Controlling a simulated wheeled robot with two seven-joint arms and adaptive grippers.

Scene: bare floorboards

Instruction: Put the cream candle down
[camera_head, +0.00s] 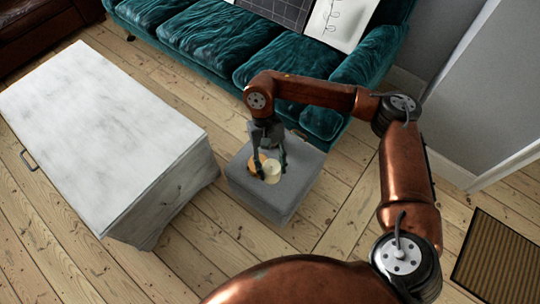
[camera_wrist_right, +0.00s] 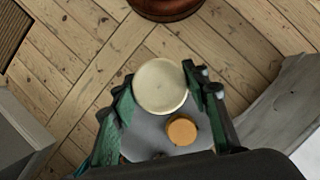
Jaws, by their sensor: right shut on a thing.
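The cream candle (camera_head: 272,173) is a short, pale cylinder between the fingers of my right gripper (camera_head: 269,167). In the right wrist view, the candle (camera_wrist_right: 160,86) shows its round top, with a green-sided finger of the gripper (camera_wrist_right: 161,95) on each side. The right gripper is shut on the candle. It is over the top of a small grey block-shaped stool (camera_head: 262,203). I cannot tell whether the candle touches the stool. My left gripper is in neither view.
A small round orange-tan thing (camera_wrist_right: 182,131) is on the grey top, close beside the candle. A white marbled chest (camera_head: 105,130) stands to the left. A teal sofa (camera_head: 215,40) is behind. A brown ribbed mat (camera_head: 503,260) lies at the right. Bare floorboards lie between.

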